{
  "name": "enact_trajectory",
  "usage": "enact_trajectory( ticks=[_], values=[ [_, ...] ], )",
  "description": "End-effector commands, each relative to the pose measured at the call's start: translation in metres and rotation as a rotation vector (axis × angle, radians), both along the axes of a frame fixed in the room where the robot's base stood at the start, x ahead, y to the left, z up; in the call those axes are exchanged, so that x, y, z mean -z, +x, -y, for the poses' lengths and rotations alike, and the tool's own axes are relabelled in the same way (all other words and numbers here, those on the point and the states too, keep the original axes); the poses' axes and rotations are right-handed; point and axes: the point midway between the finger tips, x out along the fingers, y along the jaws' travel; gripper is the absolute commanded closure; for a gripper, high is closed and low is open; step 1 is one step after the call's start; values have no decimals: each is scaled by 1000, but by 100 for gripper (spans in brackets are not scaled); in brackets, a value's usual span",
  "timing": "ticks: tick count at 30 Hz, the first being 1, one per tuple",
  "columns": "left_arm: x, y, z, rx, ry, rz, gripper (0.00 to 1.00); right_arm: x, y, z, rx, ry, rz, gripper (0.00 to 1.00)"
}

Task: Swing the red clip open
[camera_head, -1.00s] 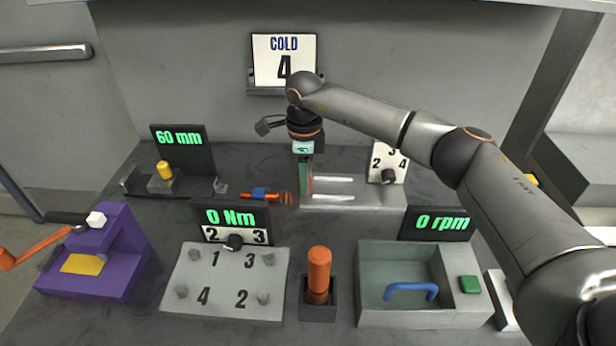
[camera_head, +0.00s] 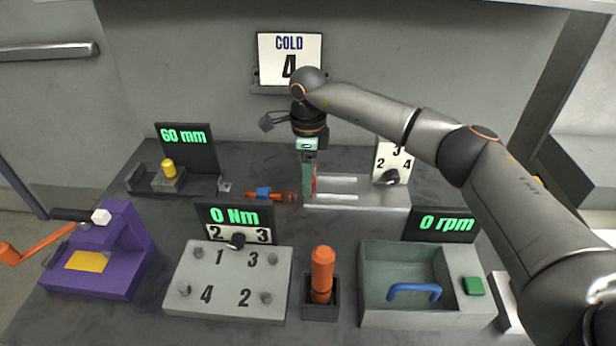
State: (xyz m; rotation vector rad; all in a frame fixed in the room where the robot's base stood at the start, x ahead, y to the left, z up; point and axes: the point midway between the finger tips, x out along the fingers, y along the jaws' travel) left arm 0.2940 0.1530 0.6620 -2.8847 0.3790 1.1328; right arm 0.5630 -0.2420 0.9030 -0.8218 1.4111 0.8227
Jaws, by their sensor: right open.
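My right gripper (camera_head: 309,188) points straight down at the left end of a pale grey block (camera_head: 385,198) with white bars. The jaws are seen nearly edge-on, with one green finger in front, and they are open. A thin strip of red, which looks like the red clip (camera_head: 314,184), shows just right of the green finger. Most of it is hidden by the gripper, so I cannot tell its angle or whether the fingers touch it. My left gripper is not in view.
An orange and blue tool (camera_head: 264,194) lies just left of the gripper. A dial panel (camera_head: 394,160) stands behind the block. In front are a numbered bolt plate (camera_head: 226,285), an orange-handled holder (camera_head: 321,272) and a grey box with a blue handle (camera_head: 413,291).

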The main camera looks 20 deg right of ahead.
Motion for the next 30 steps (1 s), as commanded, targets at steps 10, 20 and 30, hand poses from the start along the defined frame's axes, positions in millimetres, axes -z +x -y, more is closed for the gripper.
enact_trajectory(
  ticks=[10,20,30],
  values=[
    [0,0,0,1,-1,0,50,-72,1,0,0,2,7,34],
    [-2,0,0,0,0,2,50,-116,1,-1,-1,1,4,34],
    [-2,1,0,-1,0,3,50,-118,0,-1,-1,1,3,34]
  ],
)
